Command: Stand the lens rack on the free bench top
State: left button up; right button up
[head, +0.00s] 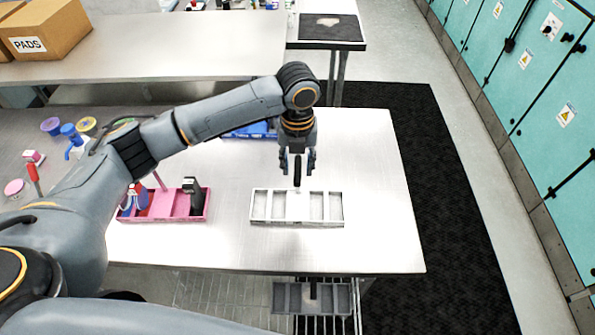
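The white rack (297,222), which I take for the lens rack, is upright on the right part of the steel bench top (370,240). It has a row of compartments that look empty and a thin pale upright handle at its middle. My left gripper (298,172) points straight down over the rack. Its dark fingertips are together at the top of the handle, which they partly hide. Whether the rack's base touches the bench is hard to tell. My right gripper is not in view.
A pink rack (180,213) with bottles and a dark item stands to the left. A blue rack (250,133) stands behind, partly hidden by my arm. A grey rack (312,298) is on the lower wire shelf. The bench top is clear on the right.

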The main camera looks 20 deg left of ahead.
pick_arm(q)
notch_tip(320, 180, up, 10)
jog(key=b, duration=0.3)
jog(key=shift+f, duration=0.2)
